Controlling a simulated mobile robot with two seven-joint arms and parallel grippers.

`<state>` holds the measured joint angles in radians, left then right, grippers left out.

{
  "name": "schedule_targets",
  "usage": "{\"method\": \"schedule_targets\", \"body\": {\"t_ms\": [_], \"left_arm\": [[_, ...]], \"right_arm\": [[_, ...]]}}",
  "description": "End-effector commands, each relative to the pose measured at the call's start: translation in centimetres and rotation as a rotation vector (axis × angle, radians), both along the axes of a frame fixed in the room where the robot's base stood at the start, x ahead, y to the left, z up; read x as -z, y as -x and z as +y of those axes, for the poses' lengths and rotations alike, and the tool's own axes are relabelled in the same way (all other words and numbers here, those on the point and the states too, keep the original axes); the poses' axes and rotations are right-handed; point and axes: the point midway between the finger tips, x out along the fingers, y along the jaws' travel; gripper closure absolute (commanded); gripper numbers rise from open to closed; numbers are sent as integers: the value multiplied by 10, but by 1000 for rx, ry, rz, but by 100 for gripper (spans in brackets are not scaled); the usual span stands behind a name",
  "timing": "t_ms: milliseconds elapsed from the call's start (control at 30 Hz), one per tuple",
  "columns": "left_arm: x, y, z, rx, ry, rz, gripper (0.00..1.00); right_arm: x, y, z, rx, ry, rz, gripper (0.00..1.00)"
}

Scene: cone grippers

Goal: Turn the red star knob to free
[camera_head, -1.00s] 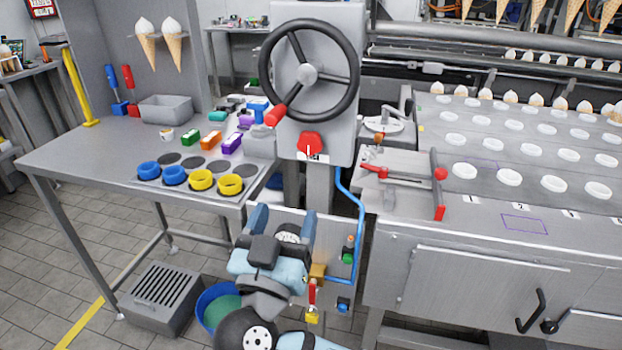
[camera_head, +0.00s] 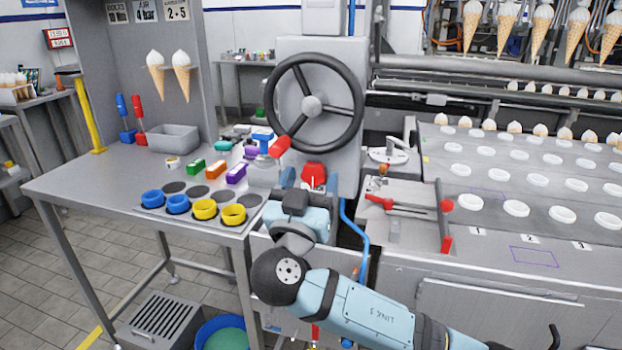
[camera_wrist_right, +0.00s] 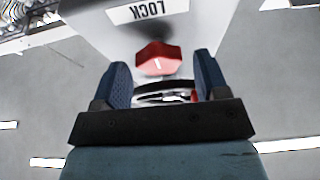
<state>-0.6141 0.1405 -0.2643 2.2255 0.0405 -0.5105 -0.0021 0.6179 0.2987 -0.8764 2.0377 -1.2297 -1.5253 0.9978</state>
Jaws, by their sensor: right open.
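The red star knob (camera_head: 314,174) sits on the grey panel below the large black handwheel in the head view. It also shows in the right wrist view (camera_wrist_right: 158,59), with a white mark on its face and a label reading LOCK on the panel beside it. My right gripper (camera_wrist_right: 160,80) is open, its two blue fingers apart with the knob between and just beyond their tips; no contact shows. In the head view the right gripper (camera_head: 305,182) is just below the knob and partly covers its lower edge. My left gripper is not in view.
The black handwheel (camera_head: 314,105) with a red handle (camera_head: 280,145) is just above the knob. A steel table (camera_head: 90,185) with blue and yellow rings is at left. A blue pipe (camera_head: 355,235) and a red-handled clamp (camera_head: 405,208) are at right.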

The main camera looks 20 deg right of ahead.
Motion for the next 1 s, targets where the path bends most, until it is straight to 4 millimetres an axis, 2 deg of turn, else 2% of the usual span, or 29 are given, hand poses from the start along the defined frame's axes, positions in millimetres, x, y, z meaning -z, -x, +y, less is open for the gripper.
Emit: {"method": "schedule_targets", "body": {"t_ms": [333, 367, 500, 567, 1000], "left_arm": [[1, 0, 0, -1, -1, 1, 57], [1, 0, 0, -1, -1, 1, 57], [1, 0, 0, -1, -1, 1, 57], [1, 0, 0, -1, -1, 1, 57], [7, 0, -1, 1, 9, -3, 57]], "right_arm": [[-2, -4, -3, 0, 0, 0, 33], [-2, -4, -3, 0, 0, 0, 35], [-2, -4, -3, 0, 0, 0, 67], [-2, -4, -3, 0, 0, 0, 79], [2, -3, -3, 0, 64, 49, 79]]}}
